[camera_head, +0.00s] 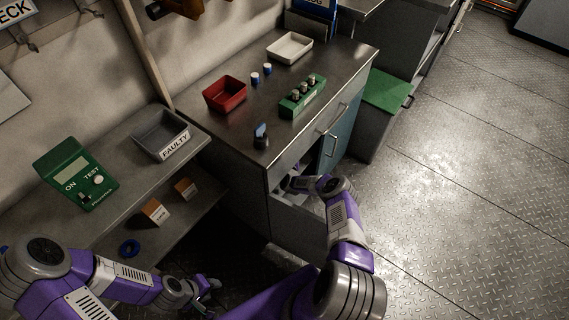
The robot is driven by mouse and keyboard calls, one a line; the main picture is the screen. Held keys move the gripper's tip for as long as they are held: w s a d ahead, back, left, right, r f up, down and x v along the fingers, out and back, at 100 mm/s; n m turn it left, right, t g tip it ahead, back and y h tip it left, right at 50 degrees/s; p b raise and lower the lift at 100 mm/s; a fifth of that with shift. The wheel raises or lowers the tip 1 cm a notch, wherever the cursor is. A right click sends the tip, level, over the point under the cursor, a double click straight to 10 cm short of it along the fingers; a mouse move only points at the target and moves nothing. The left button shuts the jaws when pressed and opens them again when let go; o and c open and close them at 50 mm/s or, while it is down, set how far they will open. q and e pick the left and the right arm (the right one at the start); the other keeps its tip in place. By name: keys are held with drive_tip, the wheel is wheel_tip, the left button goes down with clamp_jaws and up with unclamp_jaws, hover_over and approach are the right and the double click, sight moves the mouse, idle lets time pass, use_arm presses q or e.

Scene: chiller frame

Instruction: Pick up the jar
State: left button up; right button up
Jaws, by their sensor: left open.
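Two small containers with blue and white parts stand on the metal counter (215,130): one jar-like container (255,79) beside the red bin and another (267,69) just behind it. I cannot tell for certain which thing is the jar. A dark object with a blue top (261,135) stands near the counter's front left corner. My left gripper (212,288) is open and empty, low at the bottom of the view, well away from the counter. My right gripper (292,184) is at the open drawer below the counter; its fingers are too small and dark to read.
The counter also holds a red bin (226,94), a white tray (289,47) and a green rack (302,97) with several cylinders. A grey FAULTY bin (161,135) and a green tester (76,173) sit on the left shelf. The open drawer (298,218) juts out. Floor at right is clear.

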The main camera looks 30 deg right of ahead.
drive_tip(key=shift+c, duration=0.3)
drive_tip(key=c, duration=1.3)
drive_tip(key=shift+r, duration=0.1)
